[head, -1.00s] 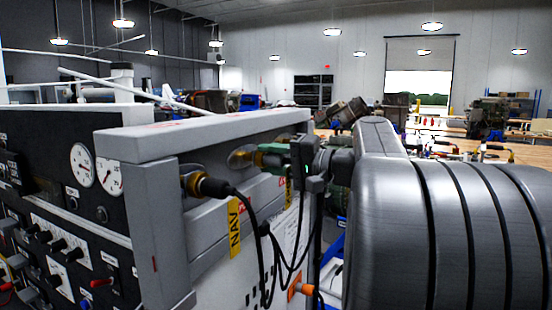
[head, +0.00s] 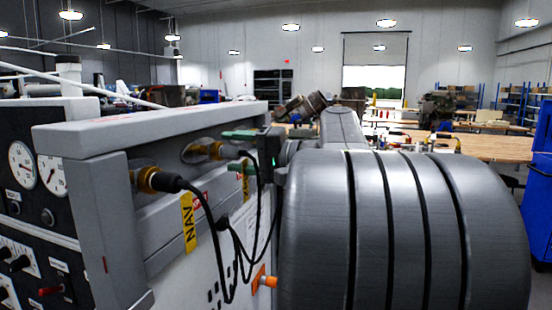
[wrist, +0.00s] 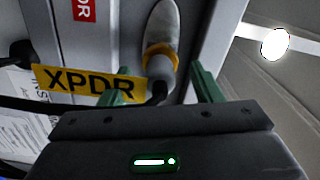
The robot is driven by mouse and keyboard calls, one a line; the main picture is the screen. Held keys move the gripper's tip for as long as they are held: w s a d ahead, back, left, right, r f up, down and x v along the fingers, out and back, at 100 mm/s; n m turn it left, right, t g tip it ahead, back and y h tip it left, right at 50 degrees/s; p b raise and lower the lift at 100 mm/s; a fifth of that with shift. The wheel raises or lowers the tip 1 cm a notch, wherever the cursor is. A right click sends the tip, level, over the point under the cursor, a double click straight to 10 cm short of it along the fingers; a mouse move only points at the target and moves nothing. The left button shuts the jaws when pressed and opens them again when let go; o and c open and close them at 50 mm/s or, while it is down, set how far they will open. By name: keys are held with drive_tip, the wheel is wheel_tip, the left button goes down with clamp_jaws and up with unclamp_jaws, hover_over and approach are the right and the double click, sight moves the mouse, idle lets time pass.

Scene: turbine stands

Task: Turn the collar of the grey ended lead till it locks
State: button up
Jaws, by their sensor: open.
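The grey ended lead (wrist: 160,75) shows in the wrist view, with a gold collar (wrist: 160,56) against a grey socket housing and a black cable below. A yellow XPDR tag (wrist: 75,84) is beside it. In the head view its gold collar (head: 214,150) is on the side of the grey cabinet. My gripper (wrist: 155,75) is open, its green fingers on either side of the lead, apart from each other. In the head view my gripper (head: 228,151) is just right of the collar. Whether a finger touches the lead or how far the collar is turned I cannot tell.
A second, black ended lead (head: 172,183) with a gold collar and yellow NAV tag (head: 188,222) is plugged in nearer on the cabinet (head: 120,210). Black cables hang below my gripper. An orange fitting (head: 264,278) is low down. Wooden benches (head: 480,147) stand behind.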

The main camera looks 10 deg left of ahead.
drive_tip(key=s+d+b, duration=0.1)
drive_tip(key=d+b, duration=0.1)
drive_tip(key=d, duration=0.9)
drive_tip(key=shift+d, duration=0.25)
drive_tip(key=shift+a, duration=0.1)
drive_tip(key=a+p, duration=0.1)
drive_tip(key=a, duration=0.3)
drive_tip(key=a+p, duration=0.1)
drive_tip(key=a, duration=0.4)
drive_tip(key=w+a+p, duration=0.1)
drive_tip(key=a, duration=0.3)
drive_tip(key=shift+a, duration=0.3)
